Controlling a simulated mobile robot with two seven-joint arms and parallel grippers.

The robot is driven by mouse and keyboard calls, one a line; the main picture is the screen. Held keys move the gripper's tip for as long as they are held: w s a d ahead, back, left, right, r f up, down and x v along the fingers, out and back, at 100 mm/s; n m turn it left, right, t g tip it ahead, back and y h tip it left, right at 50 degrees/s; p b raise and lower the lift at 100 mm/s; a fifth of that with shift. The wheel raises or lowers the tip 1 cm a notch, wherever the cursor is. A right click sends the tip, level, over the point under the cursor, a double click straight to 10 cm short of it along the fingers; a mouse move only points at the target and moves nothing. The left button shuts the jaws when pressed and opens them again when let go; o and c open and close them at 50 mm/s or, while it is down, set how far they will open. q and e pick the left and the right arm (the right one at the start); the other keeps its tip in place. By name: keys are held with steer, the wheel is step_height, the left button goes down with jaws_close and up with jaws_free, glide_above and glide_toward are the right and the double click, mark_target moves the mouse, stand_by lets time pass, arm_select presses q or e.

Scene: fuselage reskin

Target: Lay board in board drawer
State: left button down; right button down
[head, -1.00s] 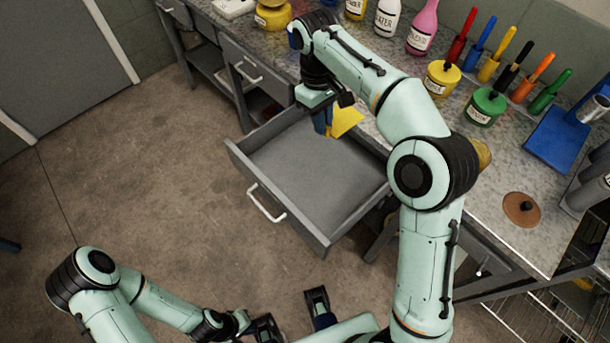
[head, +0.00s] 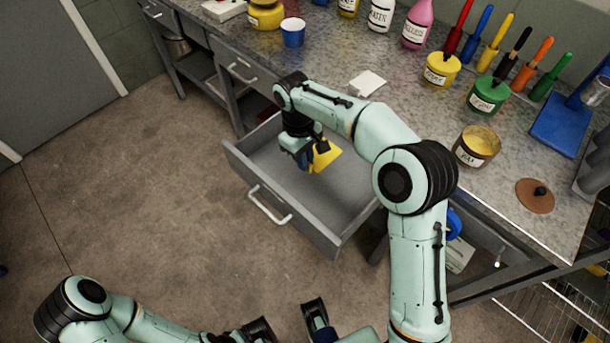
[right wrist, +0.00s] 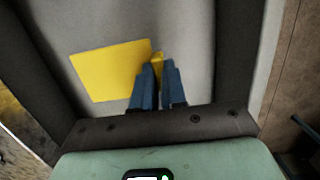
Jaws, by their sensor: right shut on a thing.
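The board is a flat yellow piece (head: 325,156), also seen in the right wrist view (right wrist: 110,70). My right gripper (head: 308,162) is shut on one edge of it; its blue fingers show in the right wrist view (right wrist: 159,75). The board drawer (head: 310,226) is pulled out, grey and otherwise empty where I can see its floor. The gripper and board are over or inside the drawer, toward its bench side. I cannot tell whether the board touches the floor. My left gripper (head: 290,322) is empty at the bottom of the head view, its fingers apart.
A brown lid (head: 535,196) lies at right. The floor left of the drawer is clear.

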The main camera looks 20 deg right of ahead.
mark_target(306, 184)
step_height(306, 184, down, 7)
steer(key=shift+f+b, duration=0.15)
steer(key=shift+b, duration=0.3)
steer(key=c, duration=1.2)
jaws_free()
steer(key=shift+f, duration=0.15)
steer(key=r, duration=0.4)
steer(key=w+r+p, duration=0.1)
steer(key=r, duration=0.3)
steer(key=r+p, duration=0.1)
steer(key=r, duration=0.3)
steer(key=shift+w+a+r, duration=0.15)
steer(key=shift+w+a, duration=0.2)
